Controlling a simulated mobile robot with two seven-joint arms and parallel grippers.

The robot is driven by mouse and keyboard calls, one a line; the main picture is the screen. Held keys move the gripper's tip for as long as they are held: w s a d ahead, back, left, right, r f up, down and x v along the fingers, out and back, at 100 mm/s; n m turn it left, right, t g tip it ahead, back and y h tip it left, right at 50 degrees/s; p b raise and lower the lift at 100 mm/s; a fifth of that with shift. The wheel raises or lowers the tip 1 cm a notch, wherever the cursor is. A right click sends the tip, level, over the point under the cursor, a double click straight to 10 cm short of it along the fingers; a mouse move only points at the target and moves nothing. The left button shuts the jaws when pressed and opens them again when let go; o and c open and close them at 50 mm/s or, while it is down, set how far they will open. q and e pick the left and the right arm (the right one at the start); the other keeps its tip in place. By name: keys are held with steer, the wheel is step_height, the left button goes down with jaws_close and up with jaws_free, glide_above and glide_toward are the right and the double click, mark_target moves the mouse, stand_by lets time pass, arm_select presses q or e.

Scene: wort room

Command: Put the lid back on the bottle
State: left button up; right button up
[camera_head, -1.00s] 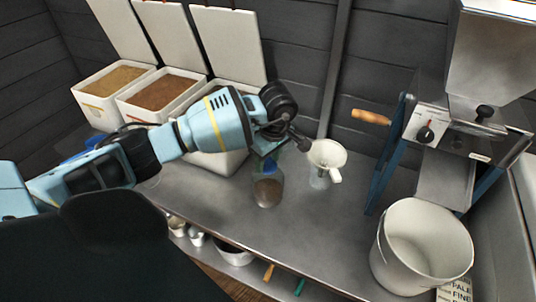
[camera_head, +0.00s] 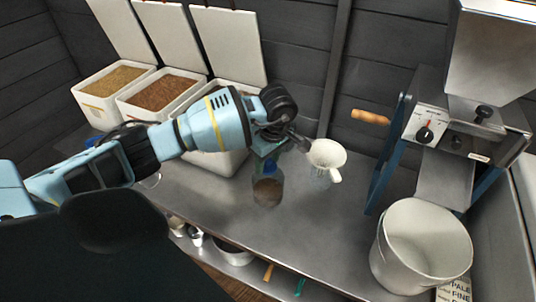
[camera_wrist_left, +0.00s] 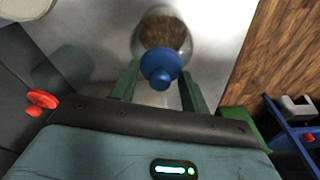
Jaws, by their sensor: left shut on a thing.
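A clear bottle (camera_head: 267,192) with brown grain in its lower part stands on the metal bench, and its top is partly hidden by my left gripper (camera_head: 266,152). In the left wrist view the blue lid (camera_wrist_left: 160,66), with a round knob, sits between the green fingers of my left gripper (camera_wrist_left: 160,92), which is shut on it. The bottle (camera_wrist_left: 165,30) shows just beyond the lid there, and the lid overlaps it. I cannot tell whether the lid touches the bottle's mouth. My right gripper is not in view.
A white funnel (camera_head: 327,154) in a clear vessel stands close right of the bottle. Open grain bins (camera_head: 115,82) line the back left. A mill (camera_head: 440,130) and a white bucket (camera_head: 421,246) stand at the right. The bench front (camera_head: 310,235) is clear.

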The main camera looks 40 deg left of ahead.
arm_select(q)
steer(key=o, duration=1.5)
steer(key=shift+r+p, duration=2.5)
steer(key=shift+r, duration=1.05)
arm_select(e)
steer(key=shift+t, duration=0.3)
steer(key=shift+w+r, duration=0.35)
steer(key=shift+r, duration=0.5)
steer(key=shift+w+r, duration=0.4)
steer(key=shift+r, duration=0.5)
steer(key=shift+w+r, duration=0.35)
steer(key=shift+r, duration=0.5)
arm_select(q)
jaws_close()
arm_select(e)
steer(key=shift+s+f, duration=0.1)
arm_select(q)
steer(key=shift+f+b, duration=1.1)
steer(key=shift+f, duration=1)
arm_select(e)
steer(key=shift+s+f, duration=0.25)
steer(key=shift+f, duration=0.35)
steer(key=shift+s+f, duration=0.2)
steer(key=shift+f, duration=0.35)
